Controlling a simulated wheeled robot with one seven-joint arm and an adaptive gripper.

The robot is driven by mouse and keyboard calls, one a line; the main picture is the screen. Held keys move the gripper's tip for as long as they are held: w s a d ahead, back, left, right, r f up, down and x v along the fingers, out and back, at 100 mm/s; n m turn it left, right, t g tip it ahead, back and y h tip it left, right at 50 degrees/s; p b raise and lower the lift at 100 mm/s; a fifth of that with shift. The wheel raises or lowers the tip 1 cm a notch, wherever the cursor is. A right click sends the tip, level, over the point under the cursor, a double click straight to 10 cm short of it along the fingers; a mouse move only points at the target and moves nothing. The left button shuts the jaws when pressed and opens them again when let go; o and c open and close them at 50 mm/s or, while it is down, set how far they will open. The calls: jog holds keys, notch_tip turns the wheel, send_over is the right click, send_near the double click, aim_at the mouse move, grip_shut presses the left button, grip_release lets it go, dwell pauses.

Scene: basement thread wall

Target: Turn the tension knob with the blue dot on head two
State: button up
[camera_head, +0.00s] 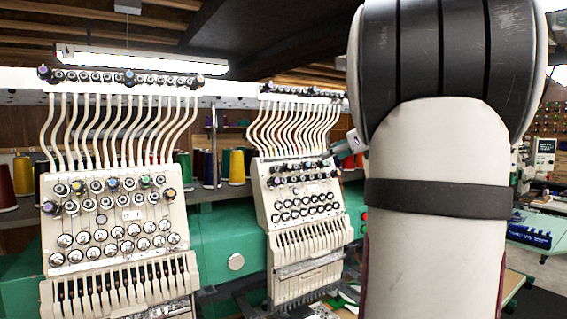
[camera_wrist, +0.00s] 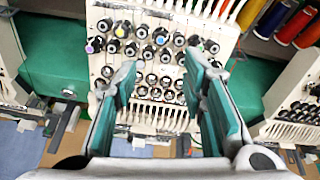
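Head two (camera_head: 291,217) is the cream panel right of the left head in the head view, with rows of tension knobs. My gripper (camera_head: 347,147) is partly visible beside its upper right edge, mostly behind my arm. In the wrist view my gripper (camera_wrist: 163,88) is open and empty, its two teal-padded fingers spread in front of a cream knob panel (camera_wrist: 107,73). The knob with the blue dot (camera_wrist: 161,37) appears to be in its upper row, beyond the gap between the fingertips. Other knobs there carry violet, green and yellow dots. I cannot tell whether the fingers touch the panel.
The left head (camera_head: 122,217) stands nearer in the head view, with white tubes above. Thread spools (camera_head: 237,167) stand behind. In the wrist view neighbouring heads lie on both sides, including a right-hand one (camera_wrist: 302,98). My arm blocks much of the head view.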

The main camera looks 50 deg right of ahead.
aim_at(308, 165)
jog(key=p+x, duration=0.1)
jog(key=x, duration=1)
jog(key=shift+w+d+f, duration=0.1)
grip_shut()
